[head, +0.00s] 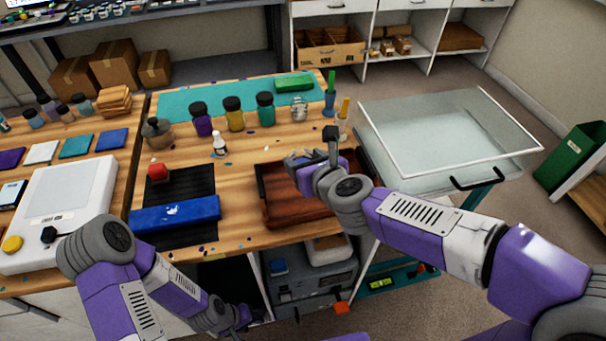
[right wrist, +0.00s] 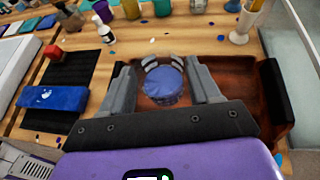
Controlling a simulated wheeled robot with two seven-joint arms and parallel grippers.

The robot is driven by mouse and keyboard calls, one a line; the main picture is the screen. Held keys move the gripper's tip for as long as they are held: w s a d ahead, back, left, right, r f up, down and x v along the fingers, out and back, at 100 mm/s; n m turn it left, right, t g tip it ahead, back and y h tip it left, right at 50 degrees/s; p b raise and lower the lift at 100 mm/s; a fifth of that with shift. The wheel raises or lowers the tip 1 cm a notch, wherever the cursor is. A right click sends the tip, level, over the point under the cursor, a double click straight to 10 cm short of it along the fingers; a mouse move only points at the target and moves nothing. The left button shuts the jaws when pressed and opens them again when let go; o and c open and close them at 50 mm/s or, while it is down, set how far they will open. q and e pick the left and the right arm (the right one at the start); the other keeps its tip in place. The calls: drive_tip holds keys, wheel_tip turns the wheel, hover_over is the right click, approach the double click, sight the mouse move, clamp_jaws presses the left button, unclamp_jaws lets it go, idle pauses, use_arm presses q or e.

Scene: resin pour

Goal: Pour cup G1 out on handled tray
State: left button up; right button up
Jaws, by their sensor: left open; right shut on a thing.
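The brown handled tray (head: 279,207) lies on the wooden table near its front right, with dark handles at its ends. In the right wrist view the tray (right wrist: 240,77) spreads behind the fingers. My right gripper (head: 304,164) is above the tray. In its wrist view the gripper (right wrist: 164,88) is shut on a small cup (right wrist: 163,84) with blue in it, between the grey fingers. The arm hides part of the tray, and I cannot tell the cup's exact tilt. My left gripper (head: 240,318) is open, low in front of the table, away from the tray.
A blue block (head: 175,213) lies on a black mat (head: 190,181) left of the tray. A clear-lidded case (head: 440,135) is at the right, a white scale (head: 62,205) at the left.

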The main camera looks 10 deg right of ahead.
sight(309, 159)
drive_tip(key=shift+s+a+r, duration=0.2)
drive_tip(key=shift+s+a, duration=0.05)
drive_tip(key=shift+s, duration=0.05)
drive_tip(key=shift+r, duration=0.15)
drive_tip(key=m+g+y+p, duration=0.1)
drive_tip(key=p, duration=0.2)
drive_tip(key=w+d+m+g+y+p, duration=0.1)
drive_tip(key=m+y+p, duration=0.1)
drive_tip(key=p, duration=0.1)
drive_tip(key=d+m+g+y+p, duration=0.1)
drive_tip(key=p, duration=0.2)
drive_tip(key=shift+w+d+r+m, duration=0.2)
drive_tip(key=shift+w+r+m, duration=0.1)
drive_tip(key=shift+r, duration=0.1)
drive_tip(key=shift+f+y, duration=0.25)
drive_tip(key=shift+y, duration=0.05)
drive_tip(key=shift+d+f+m+g+y+p, duration=0.15)
drive_tip(key=shift+m+g+y+p, duration=0.4)
drive_tip(key=shift+p, duration=0.35)
drive_tip(key=shift+w+d+f+m+g+y+p, duration=0.25)
drive_tip(key=shift+f+m+y+p, duration=0.45)
drive_tip(key=shift+p, duration=0.95)
drive_tip(key=shift+w+d+f+m+g+y+p, duration=0.15)
drive_tip(key=shift+d+f+m+y+p, duration=0.25)
drive_tip(key=shift+m+y+p, duration=0.9)
drive_tip(key=shift+w+d+f+m+g+y+p, duration=0.15)
drive_tip(key=shift+d+f+m+g+y+p, duration=0.3)
drive_tip(key=shift+p, duration=1.6)
drive_tip(key=shift+a+f, duration=0.15)
drive_tip(key=shift+a, duration=0.05)
